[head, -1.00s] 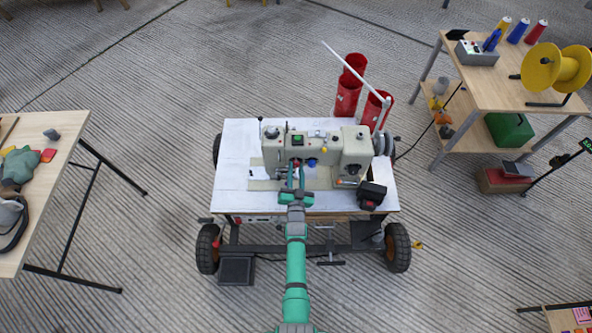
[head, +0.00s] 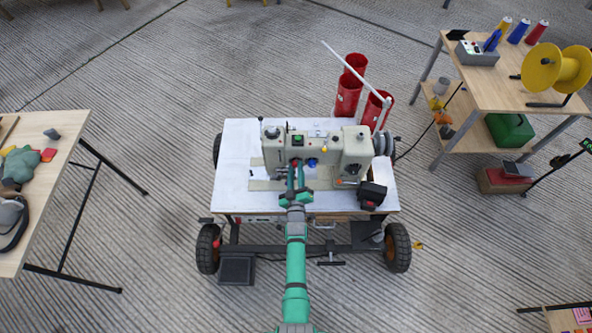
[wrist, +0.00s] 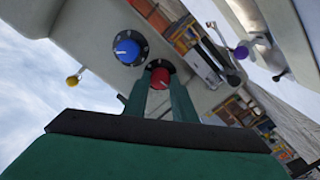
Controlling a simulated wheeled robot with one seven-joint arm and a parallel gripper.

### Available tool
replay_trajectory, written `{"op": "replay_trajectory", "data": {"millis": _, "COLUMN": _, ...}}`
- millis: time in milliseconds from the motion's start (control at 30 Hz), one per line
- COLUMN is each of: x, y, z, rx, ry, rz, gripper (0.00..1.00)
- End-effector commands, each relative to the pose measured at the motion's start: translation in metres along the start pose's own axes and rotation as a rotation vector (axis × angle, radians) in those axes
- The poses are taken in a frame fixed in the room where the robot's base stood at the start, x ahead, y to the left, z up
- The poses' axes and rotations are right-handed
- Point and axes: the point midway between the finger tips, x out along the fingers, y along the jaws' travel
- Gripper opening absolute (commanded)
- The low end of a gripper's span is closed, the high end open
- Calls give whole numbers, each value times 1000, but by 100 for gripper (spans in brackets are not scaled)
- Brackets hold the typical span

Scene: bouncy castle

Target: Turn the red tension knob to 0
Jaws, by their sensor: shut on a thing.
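The red tension knob (wrist: 159,77) sits on a dark round dial on the cream sewing machine (head: 327,143). In the wrist view, my gripper (wrist: 160,92) has its two green fingers on either side of the red knob, shut on it. In the head view, my gripper (head: 296,173) reaches the front of the machine from below. The red knob is small there and partly hidden by the fingers. A light mark shows on the knob, but the dial's figures are too small to read.
A blue knob (wrist: 127,51) on a similar dial is close beside the red one. A yellow-tipped lever (wrist: 73,80) sticks out nearby. The machine stands on a wheeled white table (head: 235,160). A black box-like thing (head: 371,194) lies at the table's right front.

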Motion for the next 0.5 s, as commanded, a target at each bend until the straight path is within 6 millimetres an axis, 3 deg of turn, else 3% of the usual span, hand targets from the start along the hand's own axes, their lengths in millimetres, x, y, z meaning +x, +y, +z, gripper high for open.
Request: {"op": "replay_trajectory", "data": {"millis": 500, "x": -2, "y": 0, "z": 3, "rx": -465, "ry": -5, "rz": -1, "gripper": 2}}
